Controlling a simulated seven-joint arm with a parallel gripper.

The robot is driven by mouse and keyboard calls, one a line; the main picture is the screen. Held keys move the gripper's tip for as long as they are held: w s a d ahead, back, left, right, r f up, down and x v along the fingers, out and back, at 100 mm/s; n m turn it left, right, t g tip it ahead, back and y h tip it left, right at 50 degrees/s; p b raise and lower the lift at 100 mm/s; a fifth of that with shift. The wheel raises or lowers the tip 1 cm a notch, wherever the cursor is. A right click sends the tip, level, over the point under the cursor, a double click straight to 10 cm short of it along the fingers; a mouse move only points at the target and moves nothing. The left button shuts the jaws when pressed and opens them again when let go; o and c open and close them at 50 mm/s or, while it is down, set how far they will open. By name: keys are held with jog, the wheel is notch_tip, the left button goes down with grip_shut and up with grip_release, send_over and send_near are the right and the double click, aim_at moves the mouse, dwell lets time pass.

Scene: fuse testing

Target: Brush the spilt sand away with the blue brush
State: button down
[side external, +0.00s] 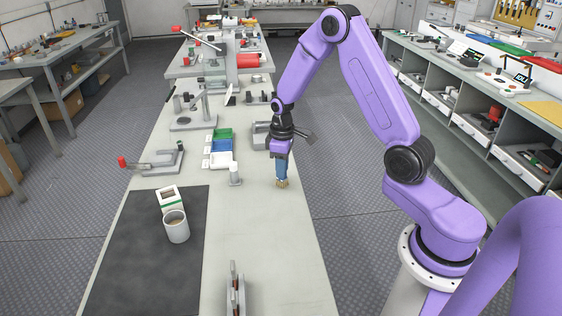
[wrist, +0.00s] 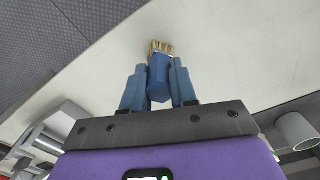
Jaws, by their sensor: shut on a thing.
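My gripper (wrist: 159,85) is shut on the blue brush (wrist: 160,72), one blue finger on each side of its handle. The tan bristles (wrist: 163,46) point away from the gripper. In the side external view the blue brush (side external: 282,171) hangs upright below my gripper (side external: 281,158), near the right edge of the bench. Its bristles (side external: 282,183) are at or just above the bench top; I cannot tell if they touch. I cannot make out any spilt sand in either view.
A white cylinder (side external: 235,175) stands left of the brush, with green, blue and white bins (side external: 220,150) behind it. A grey cup (side external: 176,227) stands on the dark mat (side external: 130,270). The bench top (side external: 260,225) in front of the brush is clear.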

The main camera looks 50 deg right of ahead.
jog(key=shift+s+a, duration=0.8)
jog(key=shift+a, duration=0.05)
jog(key=shift+w+d, duration=3.85)
jog(key=shift+d, duration=0.05)
notch_tip(320, 180, up, 8)
jog(key=shift+s+a, duration=0.1)
